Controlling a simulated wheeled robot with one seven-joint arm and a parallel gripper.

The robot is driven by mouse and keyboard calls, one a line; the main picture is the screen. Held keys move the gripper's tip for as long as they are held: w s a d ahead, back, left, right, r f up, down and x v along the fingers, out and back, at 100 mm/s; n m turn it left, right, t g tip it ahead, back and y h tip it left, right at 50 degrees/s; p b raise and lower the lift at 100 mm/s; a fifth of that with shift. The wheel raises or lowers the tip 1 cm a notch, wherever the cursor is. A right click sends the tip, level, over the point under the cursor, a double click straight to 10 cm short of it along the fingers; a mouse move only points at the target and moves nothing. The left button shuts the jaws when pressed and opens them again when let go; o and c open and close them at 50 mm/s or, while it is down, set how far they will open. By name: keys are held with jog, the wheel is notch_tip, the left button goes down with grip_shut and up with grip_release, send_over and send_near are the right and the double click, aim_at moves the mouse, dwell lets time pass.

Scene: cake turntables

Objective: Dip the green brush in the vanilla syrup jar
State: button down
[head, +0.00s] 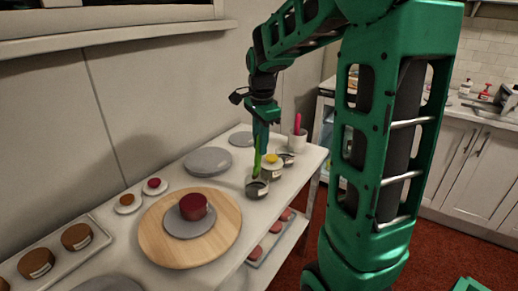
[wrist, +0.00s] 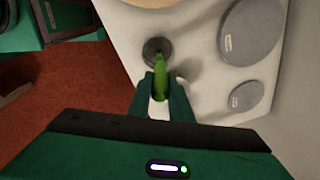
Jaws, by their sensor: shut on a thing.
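The green brush (head: 257,158) hangs upright, handle up, below my gripper (head: 261,133). In the wrist view my gripper (wrist: 163,88) is shut on the brush handle (wrist: 160,76). A small jar (head: 257,189) with a dark open top stands directly under the brush. The brush's lower end meets the mouth of this jar (wrist: 153,48); I cannot tell how deep it reaches. A jar with a yellow top (head: 271,168) stands just behind it to the right, and another dark-topped jar (head: 287,159) is farther right. Their labels are too small to read.
A white cup (head: 297,142) holds a pink-handled tool (head: 297,123) at the far right. A round wooden board (head: 160,246) carries a grey disc and a red cake (head: 194,206). Grey discs (head: 208,161) lie near the wall. A lower shelf (head: 259,258) holds several red items.

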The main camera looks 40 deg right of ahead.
jog(key=shift+r, duration=0.55)
